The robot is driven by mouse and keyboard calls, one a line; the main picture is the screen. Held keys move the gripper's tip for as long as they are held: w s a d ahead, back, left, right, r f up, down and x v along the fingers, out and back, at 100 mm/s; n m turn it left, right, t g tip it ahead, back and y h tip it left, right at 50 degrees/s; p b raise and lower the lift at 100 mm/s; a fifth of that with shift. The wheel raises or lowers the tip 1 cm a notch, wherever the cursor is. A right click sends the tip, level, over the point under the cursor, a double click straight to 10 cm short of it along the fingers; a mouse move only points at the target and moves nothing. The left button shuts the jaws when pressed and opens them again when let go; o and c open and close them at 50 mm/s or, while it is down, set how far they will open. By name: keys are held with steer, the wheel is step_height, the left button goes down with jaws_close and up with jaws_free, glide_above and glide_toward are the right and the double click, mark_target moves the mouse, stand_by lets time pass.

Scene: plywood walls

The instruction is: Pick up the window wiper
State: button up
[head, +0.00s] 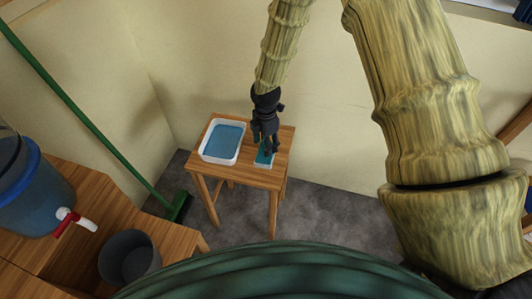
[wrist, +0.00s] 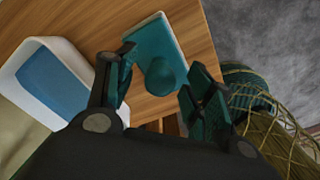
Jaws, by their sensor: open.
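The window wiper (head: 264,159) appears to be the flat teal thing lying on the right part of a small wooden stool (head: 252,176); my gripper hides part of it in the head view. In the wrist view the wiper (wrist: 156,42) shows a flat teal plate with a rounded teal end pointing toward my gripper. My gripper (head: 265,145) is above the stool top, pointing down at the wiper. In the wrist view my gripper (wrist: 160,72) is open, with its fingers on either side of the rounded end. I cannot tell whether they touch it.
A white tray (head: 207,155) with blue inside stands on the stool, left of the wiper; it also shows in the wrist view (wrist: 35,55). A green broom (head: 95,125) leans at the left. A wooden bench (head: 175,237) holds a blue water container (head: 35,200) and a dark bucket (head: 130,258). Walls stand behind.

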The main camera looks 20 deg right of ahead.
jaws_close()
stand_by(0.4)
steer(key=shift+r, duration=0.5)
steer(key=shift+s+a+r+b, duration=0.1)
steer(key=shift+s+r+b, duration=0.15)
steer(key=shift+r, duration=0.35)
steer(key=shift+s+a+r+b, duration=0.1)
steer(key=shift+s+r+b, duration=0.1)
steer(key=shift+r, duration=0.4)
steer(key=s+a, duration=0.2)
steer(key=s, duration=0.5)
steer(key=s+a+r+b, duration=0.1)
steer(key=s+a, duration=0.1)
steer(key=s, duration=0.5)
steer(key=shift+s+a+r, duration=0.15)
steer(key=shift+a+r, duration=0.1)
steer(key=shift+a, duration=0.15)
